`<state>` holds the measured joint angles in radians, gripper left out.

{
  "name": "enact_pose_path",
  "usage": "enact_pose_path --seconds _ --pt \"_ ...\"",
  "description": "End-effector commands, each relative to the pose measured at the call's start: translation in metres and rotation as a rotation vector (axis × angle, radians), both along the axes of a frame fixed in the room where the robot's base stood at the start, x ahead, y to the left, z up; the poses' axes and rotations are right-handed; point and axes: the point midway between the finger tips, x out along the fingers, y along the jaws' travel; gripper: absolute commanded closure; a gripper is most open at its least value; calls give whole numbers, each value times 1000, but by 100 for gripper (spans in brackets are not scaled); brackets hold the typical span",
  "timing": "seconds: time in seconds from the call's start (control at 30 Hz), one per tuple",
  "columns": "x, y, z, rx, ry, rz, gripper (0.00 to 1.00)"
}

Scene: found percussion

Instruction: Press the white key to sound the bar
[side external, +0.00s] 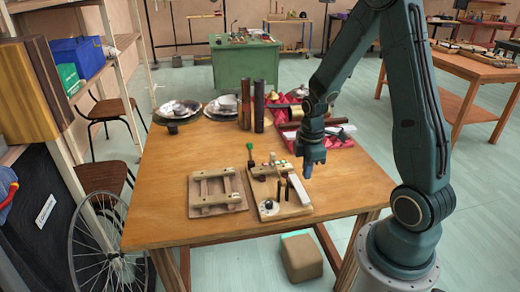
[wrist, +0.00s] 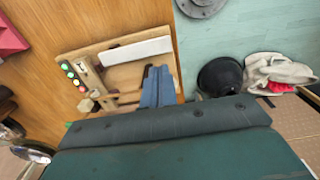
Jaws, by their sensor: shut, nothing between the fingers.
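The white key (side external: 299,189) is a long pale bar on a wooden board (side external: 268,212) at the front of the table. It also shows in the wrist view (wrist: 135,51), lying along one side of the board. My gripper (side external: 308,172) points down, just beyond the key's far end in the side view, and seems to be above the board. In the wrist view my fingers (wrist: 157,72) are together and empty, beside the key with a visible gap in the picture. I cannot tell the exact height between fingertips and key. A separate sounding bar is not clear to me.
The board also carries a green-knobbed lever (side external: 250,148), a dark dial (side external: 267,204), dark upright posts and small coloured buttons (wrist: 68,74). A wooden frame (side external: 217,191) lies left. Dark tubes (side external: 259,106), metal pans and a red-lined case (side external: 318,142) stand behind.

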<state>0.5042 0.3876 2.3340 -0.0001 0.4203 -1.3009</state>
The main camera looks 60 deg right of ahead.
Motion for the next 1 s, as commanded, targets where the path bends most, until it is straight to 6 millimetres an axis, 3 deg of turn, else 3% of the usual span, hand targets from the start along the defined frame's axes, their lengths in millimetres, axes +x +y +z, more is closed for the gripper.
enact_pose_path --seconds 0.6,1.0 --pt "-1 0 -65 1 3 0 100" --pt "0 0 -80 1 2 0 100"
